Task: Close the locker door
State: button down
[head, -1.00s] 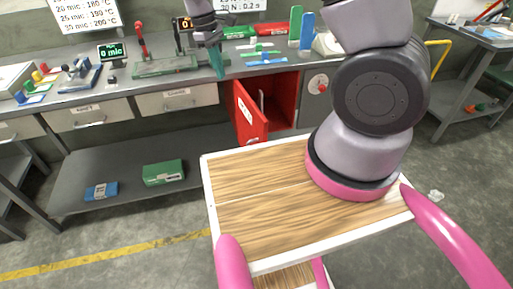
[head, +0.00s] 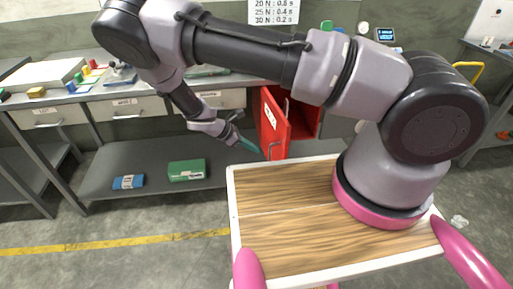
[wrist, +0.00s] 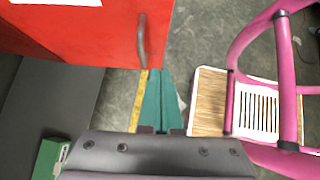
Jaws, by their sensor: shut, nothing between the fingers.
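The red locker door (head: 272,123) stands open under the workbench, swung out from the red locker interior (head: 304,117). A white label is on its face and a handle on it. In the wrist view the door (wrist: 95,35) fills the upper left, with its grey handle (wrist: 142,42) near its right edge. My gripper (head: 254,148) is shut and empty, its teal fingers low at the left of the door. In the wrist view the fingers (wrist: 156,75) point up the picture, with their tips just below the handle. I cannot tell whether they touch the door.
A lower shelf (head: 110,178) holds a green box (head: 187,170) and a blue package (head: 128,182). Drawers (head: 128,110) line the bench front left of the locker. My own wooden-topped base stands before the locker. Grey floor with a yellow line (head: 110,242) is free at left.

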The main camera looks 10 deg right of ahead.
aim_at(283, 156)
jog(key=shift+w+d+f, duration=0.15)
jog(key=shift+d+f, duration=0.7)
jog(key=shift+d, duration=0.65)
jog(key=shift+w+d+f, duration=0.2)
jog(key=shift+d+f, duration=0.7)
jog(key=shift+d, duration=0.65)
jog(key=shift+w+d+f, duration=0.15)
jog(key=shift+d+f, duration=0.7)
jog(key=shift+d, duration=0.65)
jog(key=shift+d, duration=0.1)
